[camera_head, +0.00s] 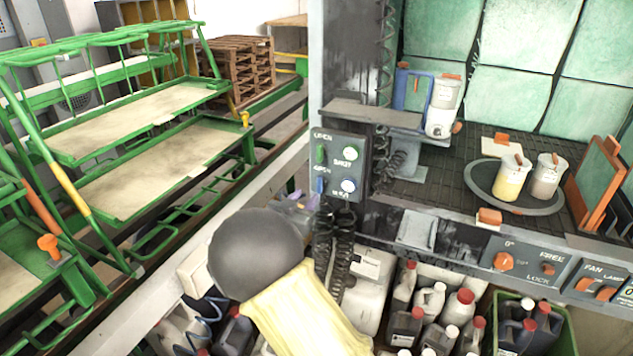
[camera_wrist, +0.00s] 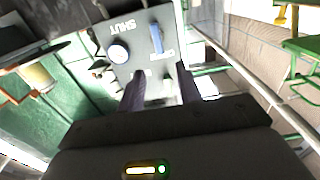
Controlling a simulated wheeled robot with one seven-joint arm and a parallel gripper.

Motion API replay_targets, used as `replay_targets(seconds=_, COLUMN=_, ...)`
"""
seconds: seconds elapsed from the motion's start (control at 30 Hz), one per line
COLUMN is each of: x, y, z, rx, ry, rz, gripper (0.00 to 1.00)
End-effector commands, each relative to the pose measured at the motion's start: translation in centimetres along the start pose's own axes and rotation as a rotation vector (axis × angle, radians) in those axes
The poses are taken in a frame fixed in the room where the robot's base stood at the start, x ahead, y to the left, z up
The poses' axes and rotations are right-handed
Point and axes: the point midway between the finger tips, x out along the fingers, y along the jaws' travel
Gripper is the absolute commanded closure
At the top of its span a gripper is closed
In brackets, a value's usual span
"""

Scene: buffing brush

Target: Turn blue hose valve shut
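The blue valve handle (camera_head: 319,185) is on the lower left of a grey panel (camera_head: 335,166), upright below an OPEN label. A white round dial (camera_head: 348,186) is beside it. In the wrist view the blue handle (camera_wrist: 157,38) stands out from the panel, ahead of my gripper (camera_wrist: 160,90), with another white dial or the same one (camera_wrist: 119,53) and a SHUT label near it. My gripper's two dark fingers are apart, and nothing is seen held between them. The handle looks beyond the fingertips; contact is not visible. In the head view my arm partly hides the gripper (camera_head: 297,203).
A green valve handle (camera_head: 320,154) sits above the blue one. Black coiled hoses (camera_head: 343,250) hang below the panel. A metal shelf (camera_head: 372,114) juts out above it. Bottles (camera_head: 430,300) crowd the space below the bench. A green rack (camera_head: 150,140) stands at left.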

Motion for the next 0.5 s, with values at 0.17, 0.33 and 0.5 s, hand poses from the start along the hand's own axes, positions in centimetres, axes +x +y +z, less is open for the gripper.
replay_targets(seconds=0.17, x=3.4, y=0.1, z=-0.1, rx=0.000, ry=0.002, rz=0.003, gripper=0.65)
replay_targets(seconds=0.33, x=6.2, y=0.1, z=0.0, rx=0.000, ry=0.002, rz=0.002, gripper=0.65)
replay_targets(seconds=0.5, x=8.2, y=0.0, z=0.0, rx=0.001, ry=0.001, rz=0.001, gripper=0.65)
